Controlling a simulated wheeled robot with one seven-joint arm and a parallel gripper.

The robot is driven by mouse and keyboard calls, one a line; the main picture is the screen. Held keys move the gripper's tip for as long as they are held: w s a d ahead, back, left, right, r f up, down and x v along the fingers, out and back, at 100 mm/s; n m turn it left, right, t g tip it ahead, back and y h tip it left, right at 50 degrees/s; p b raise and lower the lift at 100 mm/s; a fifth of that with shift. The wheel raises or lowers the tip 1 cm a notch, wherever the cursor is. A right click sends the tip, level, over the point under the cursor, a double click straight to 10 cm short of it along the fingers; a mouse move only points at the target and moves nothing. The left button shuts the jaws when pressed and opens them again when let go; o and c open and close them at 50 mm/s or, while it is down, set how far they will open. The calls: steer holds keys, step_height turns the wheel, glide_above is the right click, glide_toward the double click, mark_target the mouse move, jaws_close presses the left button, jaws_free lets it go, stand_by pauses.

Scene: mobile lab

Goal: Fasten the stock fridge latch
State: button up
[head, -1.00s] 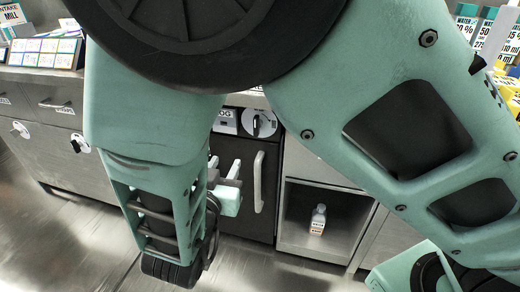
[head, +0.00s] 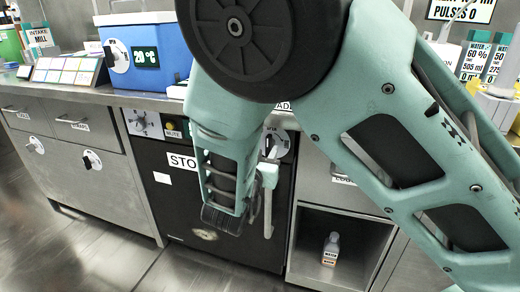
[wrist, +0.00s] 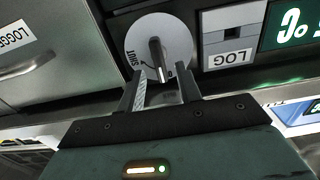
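The stock fridge (head: 180,205) is the dark door under the counter in the head view, with a partly hidden "STO" label. It looks closed. Its latch is a round white dial with a dark lever (head: 268,145) at the door's upper right. In the wrist view the dial (wrist: 135,42) has a "SHUT" mark, and the lever (wrist: 155,52) points toward my gripper. My gripper (wrist: 161,72) is open, with its fingers on either side of the lever's end and gaps showing. I cannot tell whether the lever is touched. In the head view my arm hides part of the door.
A pale vertical door handle (head: 268,212) is just below my gripper. An open cubby with a small bottle (head: 331,248) is to the right. Steel drawers (head: 75,125) are to the left. A blue box (head: 150,45) reading 20 °C stands on the counter.

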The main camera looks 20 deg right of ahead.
mark_target(269, 145)
steer(key=shift+x, duration=1.35)
jaws_close()
